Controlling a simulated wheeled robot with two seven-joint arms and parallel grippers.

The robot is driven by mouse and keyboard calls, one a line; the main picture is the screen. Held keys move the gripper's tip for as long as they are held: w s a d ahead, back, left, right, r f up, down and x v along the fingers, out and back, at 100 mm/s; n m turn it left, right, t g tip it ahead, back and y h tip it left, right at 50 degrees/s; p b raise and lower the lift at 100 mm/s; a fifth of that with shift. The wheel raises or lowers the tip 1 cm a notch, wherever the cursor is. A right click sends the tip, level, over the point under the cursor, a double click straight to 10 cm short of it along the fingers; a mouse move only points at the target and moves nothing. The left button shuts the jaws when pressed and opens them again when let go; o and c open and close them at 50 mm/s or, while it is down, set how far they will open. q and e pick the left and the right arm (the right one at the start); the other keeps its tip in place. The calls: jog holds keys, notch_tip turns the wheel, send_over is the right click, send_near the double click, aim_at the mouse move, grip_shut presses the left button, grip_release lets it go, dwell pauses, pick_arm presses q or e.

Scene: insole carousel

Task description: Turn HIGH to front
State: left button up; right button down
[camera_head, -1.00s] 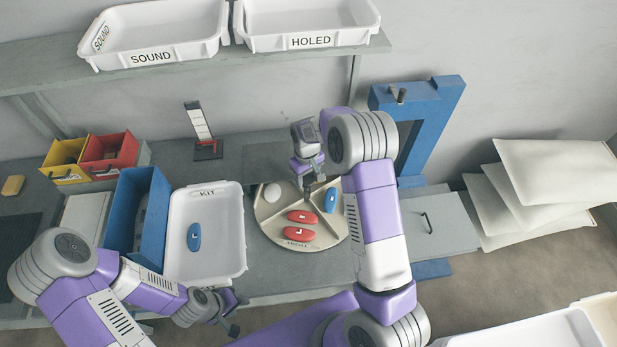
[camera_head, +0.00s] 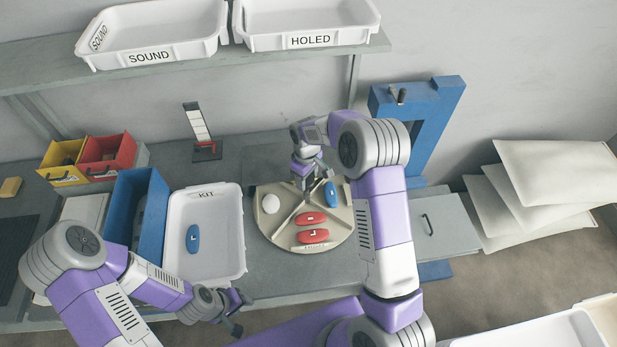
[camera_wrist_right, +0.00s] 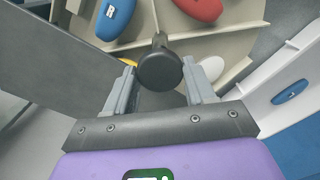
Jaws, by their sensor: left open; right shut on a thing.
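The round beige carousel (camera_head: 268,226) stands on the bench with divider walls. It holds a white round piece (camera_head: 270,203) at left, a blue insole (camera_head: 331,193) at right rear and two red insoles (camera_head: 312,236) toward the front. A label (camera_head: 313,246) sits on its front rim, too small to read surely. My right gripper (camera_head: 303,186) is at the carousel's rear, shut on a black knob (camera_wrist_right: 159,70), seen between its fingers in the right wrist view. My left gripper (camera_head: 240,314) is open and empty, low in front of the kit tray.
The white KIT tray (camera_head: 236,262) with a blue insole (camera_head: 193,238) stands left of the carousel, beside a blue bin (camera_head: 122,208). A blue frame (camera_head: 447,110) and grey box (camera_head: 445,234) stand at right. SOUND (camera_head: 150,57) and HOLED (camera_head: 310,40) trays sit on the shelf.

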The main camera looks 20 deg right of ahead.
dwell(0.4)
jog(key=shift+c, duration=1.9)
grip_release()
jog(key=shift+r, duration=0.15)
notch_tip(320, 180, up, 7)
jog(key=shift+r, duration=0.2)
